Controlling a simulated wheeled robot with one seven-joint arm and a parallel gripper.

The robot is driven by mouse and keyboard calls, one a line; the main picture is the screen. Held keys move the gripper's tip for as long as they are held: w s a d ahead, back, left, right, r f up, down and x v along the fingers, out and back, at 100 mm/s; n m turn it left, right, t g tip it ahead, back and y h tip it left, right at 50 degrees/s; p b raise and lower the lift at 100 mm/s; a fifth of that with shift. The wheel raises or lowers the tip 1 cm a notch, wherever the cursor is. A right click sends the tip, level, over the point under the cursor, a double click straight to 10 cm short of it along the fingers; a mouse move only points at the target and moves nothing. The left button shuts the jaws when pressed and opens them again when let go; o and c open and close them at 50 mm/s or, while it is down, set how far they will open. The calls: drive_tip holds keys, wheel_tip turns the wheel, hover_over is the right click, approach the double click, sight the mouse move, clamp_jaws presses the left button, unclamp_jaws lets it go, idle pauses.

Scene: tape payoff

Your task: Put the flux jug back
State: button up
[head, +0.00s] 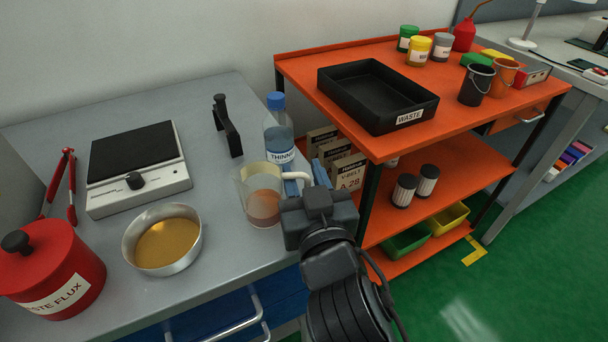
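The clear jug (247,184) with a cream handle (298,176) is upright at the right edge of the grey bench, with some brownish-pink liquid low inside. My gripper (306,180) is at the jug's handle side, with one blue finger on each side of the handle. I cannot tell whether the fingers press on the handle, or whether the jug's base touches the bench. A metal pan (192,256) of amber liquid sits on the bench to the left of the jug.
On the grey bench (65,145) are a red waste flux can (75,262), red tongs (70,190), a hotplate (135,165), a black stand (228,128) and a blue-capped thinner bottle (277,125) close behind the jug. An orange cart (300,70) with a black waste tray (350,98) stands right.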

drive_tip(key=shift+o, duration=0.2)
drive_tip(key=shift+r, duration=0.15)
drive_tip(key=shift+s+d, duration=0.1)
drive_tip(key=shift+s, duration=0.2)
drive_tip(key=b+v, duration=0.1)
drive_tip(key=v, duration=1)
drive_tip(key=shift+s, duration=0.15)
drive_tip(key=s+d+f+g+h, duration=0.1)
drive_tip(key=s+d+f, duration=0.4)
drive_tip(key=d+f, duration=0.15)
drive_tip(key=s+d+m+h, duration=0.2)
drive_tip(key=s+d, duration=0.5)
drive_tip(key=s, duration=0.3)
drive_tip(key=s+d+m+g+h, duration=0.1)
drive_tip(key=s+d+h, duration=0.1)
drive_tip(key=s+d, duration=0.5)
drive_tip(key=s, duration=0.4)
drive_tip(key=shift+s+d+f+m+h, duration=0.15)
drive_tip(key=shift+s+d+m+h, duration=0.15)
drive_tip(key=shift+m, duration=0.1)
